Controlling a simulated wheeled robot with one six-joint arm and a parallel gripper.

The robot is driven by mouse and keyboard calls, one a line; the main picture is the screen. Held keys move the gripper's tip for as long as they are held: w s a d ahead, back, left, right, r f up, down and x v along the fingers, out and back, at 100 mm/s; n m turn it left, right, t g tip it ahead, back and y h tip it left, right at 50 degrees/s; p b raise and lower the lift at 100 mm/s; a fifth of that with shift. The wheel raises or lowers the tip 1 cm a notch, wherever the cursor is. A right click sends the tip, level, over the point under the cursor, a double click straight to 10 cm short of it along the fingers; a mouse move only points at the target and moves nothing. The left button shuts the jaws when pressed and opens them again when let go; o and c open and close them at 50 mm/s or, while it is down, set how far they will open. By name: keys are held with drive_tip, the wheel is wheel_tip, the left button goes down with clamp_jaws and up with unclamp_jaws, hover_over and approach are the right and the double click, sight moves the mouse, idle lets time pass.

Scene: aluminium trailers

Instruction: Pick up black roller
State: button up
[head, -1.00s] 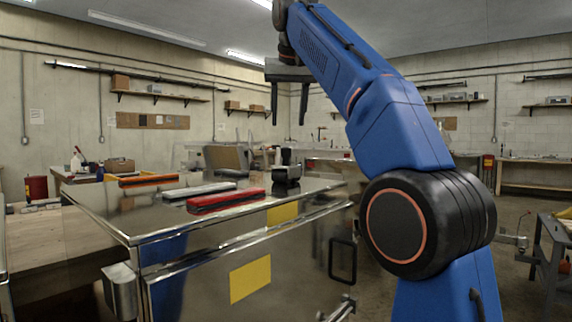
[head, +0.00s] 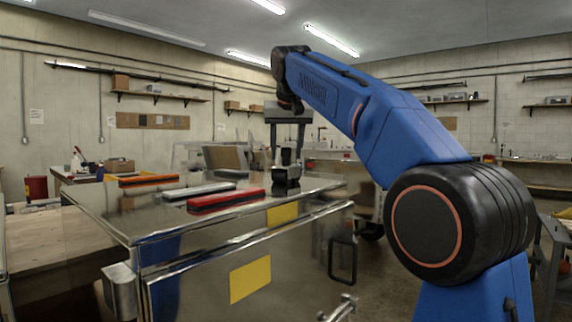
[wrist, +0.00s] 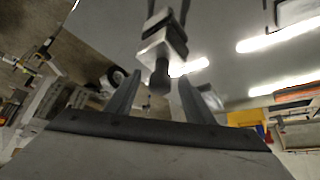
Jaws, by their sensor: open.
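The black roller (head: 287,182) stands on the shiny metal top of the cabinet, near its far right part. In the wrist view the black roller (wrist: 159,78) shows as a dark rounded end with a pale metal piece beside it. My gripper (head: 287,152) points down just above it, jaws apart on either side. In the wrist view the roller's dark end lies between the fingertips of my gripper (wrist: 159,77), with a gap to each. I cannot tell whether any finger touches it. The fingers partly overlap the roller's upper part in the head view.
A red bar (head: 225,201), a grey bar (head: 199,190) and an orange bar (head: 148,180) lie on the metal top (head: 115,218) left of the roller. A tilted brown panel (head: 226,158) stands behind. The front left of the top is clear.

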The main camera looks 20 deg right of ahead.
drive_tip(key=shift+w+f, duration=0.2)
drive_tip(key=shift+f, duration=0.15)
clamp_jaws()
wheel_tip(320, 180, up, 9)
drive_tip(key=shift+w+f, duration=0.15)
drive_tip(key=shift+r, duration=0.55)
drive_tip(key=shift+r, duration=0.1)
idle(0.5)
